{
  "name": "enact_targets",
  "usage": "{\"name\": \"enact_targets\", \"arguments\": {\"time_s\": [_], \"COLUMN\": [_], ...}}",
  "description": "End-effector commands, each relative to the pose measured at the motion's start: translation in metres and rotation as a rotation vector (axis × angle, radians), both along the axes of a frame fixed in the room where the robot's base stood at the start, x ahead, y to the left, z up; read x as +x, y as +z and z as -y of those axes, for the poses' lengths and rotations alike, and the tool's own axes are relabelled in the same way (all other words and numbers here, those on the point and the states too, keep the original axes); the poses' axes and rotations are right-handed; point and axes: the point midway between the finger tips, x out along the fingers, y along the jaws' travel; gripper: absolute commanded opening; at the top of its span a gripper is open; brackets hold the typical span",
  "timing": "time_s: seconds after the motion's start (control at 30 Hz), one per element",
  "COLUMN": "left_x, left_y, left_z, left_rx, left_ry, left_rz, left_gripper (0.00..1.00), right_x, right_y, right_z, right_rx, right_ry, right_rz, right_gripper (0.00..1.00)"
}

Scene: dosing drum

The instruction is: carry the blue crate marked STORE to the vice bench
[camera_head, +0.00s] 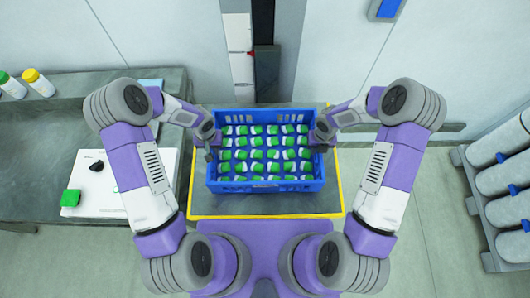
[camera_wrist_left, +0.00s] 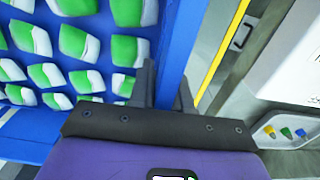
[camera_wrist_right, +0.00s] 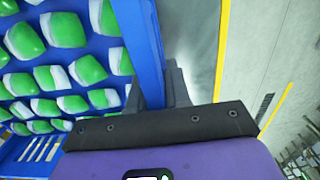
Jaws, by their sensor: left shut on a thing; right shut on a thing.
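The blue crate (camera_head: 265,187) stands upright on a grey surface with a yellow edge (camera_head: 330,214), in the middle of the head view. It holds many green-and-white items in rows. No STORE marking can be read. My left gripper (camera_head: 209,150) is shut on the crate's left wall; in the left wrist view its fingers (camera_wrist_left: 165,90) straddle the blue wall (camera_wrist_left: 172,50). My right gripper (camera_head: 319,146) is shut on the right wall; in the right wrist view its fingers (camera_wrist_right: 158,88) straddle that wall (camera_wrist_right: 140,40). I cannot make out a vice bench.
A dark grey bench (camera_head: 60,150) stands at the left, with a yellow-capped bottle (camera_head: 38,82), a green-capped bottle (camera_head: 12,86) and a white board with a green block (camera_head: 71,198). A rack of grey cylinders (camera_head: 500,180) stands at the right. Floor between is clear.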

Motion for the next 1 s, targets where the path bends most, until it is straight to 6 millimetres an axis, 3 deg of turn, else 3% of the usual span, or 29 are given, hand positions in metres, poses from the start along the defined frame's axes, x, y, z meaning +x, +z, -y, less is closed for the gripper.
{"name": "enact_targets", "arguments": {"time_s": [0.73,1.0], "left_x": [0.002,0.002], "left_y": [0.004,0.014], "left_z": [0.0,0.0], "left_rx": [0.0,0.0], "left_ry": [0.0,0.0], "left_rz": [0.006,0.005], "left_gripper": [0.0,0.0], "right_x": [0.002,0.002], "right_y": [0.004,0.014], "right_z": [0.0,0.0], "right_rx": [-0.001,-0.001], "right_ry": [0.0,0.0], "right_rz": [0.006,0.004], "right_gripper": [0.0,0.0]}}
